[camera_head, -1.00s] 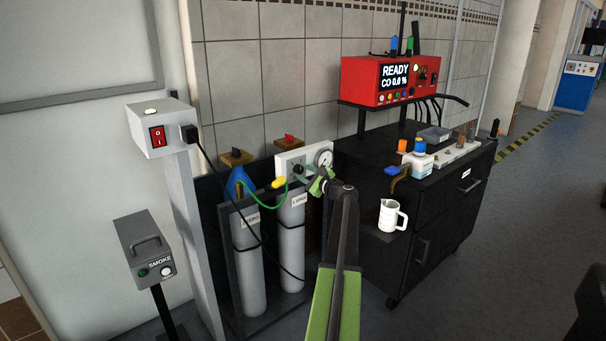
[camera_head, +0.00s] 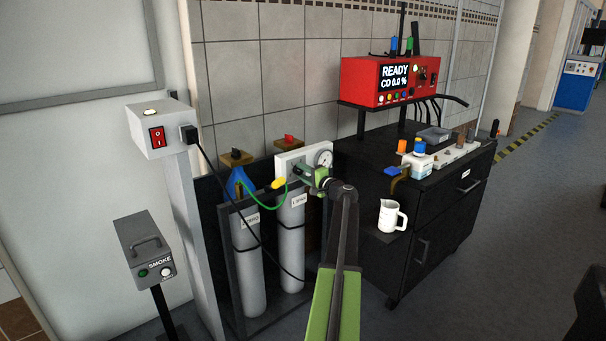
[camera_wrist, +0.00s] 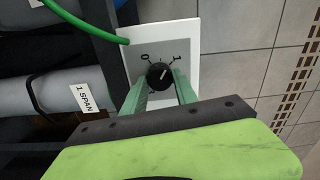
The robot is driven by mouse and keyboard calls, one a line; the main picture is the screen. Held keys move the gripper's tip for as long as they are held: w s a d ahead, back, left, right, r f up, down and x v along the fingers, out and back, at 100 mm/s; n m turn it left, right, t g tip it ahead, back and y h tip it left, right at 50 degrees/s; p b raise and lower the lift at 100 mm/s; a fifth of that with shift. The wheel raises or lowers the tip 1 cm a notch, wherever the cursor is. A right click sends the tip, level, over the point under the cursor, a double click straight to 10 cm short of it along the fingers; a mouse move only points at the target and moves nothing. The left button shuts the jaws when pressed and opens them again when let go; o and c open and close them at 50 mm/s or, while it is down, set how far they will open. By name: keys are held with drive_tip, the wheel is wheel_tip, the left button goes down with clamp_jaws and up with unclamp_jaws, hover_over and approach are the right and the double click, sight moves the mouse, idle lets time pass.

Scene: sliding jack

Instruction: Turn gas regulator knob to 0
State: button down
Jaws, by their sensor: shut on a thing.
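The black regulator knob (camera_wrist: 158,75) sits on a white panel (camera_wrist: 190,38) with a 0 mark to its upper left and a 1 mark to its upper right in the wrist view. Its white pointer line tilts up and right, toward the 1 side. My gripper (camera_wrist: 160,85) has one green finger on each side of the knob and is shut on it. In the head view my gripper (camera_head: 305,172) is at the front of the white panel (camera_head: 290,160) and hides the knob there. A round gauge (camera_head: 325,158) is on the panel's right.
Two grey gas cylinders (camera_head: 292,245) stand in a rack below the panel. A green hose (camera_head: 259,202) with a yellow end loops at its left. A black cabinet (camera_head: 445,215) with a white jug (camera_head: 390,216) stands on the right.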

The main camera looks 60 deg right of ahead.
drive_tip(key=n, duration=0.6)
drive_tip(key=shift+n, duration=0.3)
drive_tip(key=n, duration=0.6)
drive_tip(key=shift+a, duration=0.1)
idle(0.3)
drive_tip(key=c, duration=1)
unclamp_jaws()
drive_tip(key=shift+o, duration=0.2)
drive_tip(key=shift+r, duration=0.1)
drive_tip(key=v, duration=1.7)
drive_tip(key=shift+s, duration=0.15)
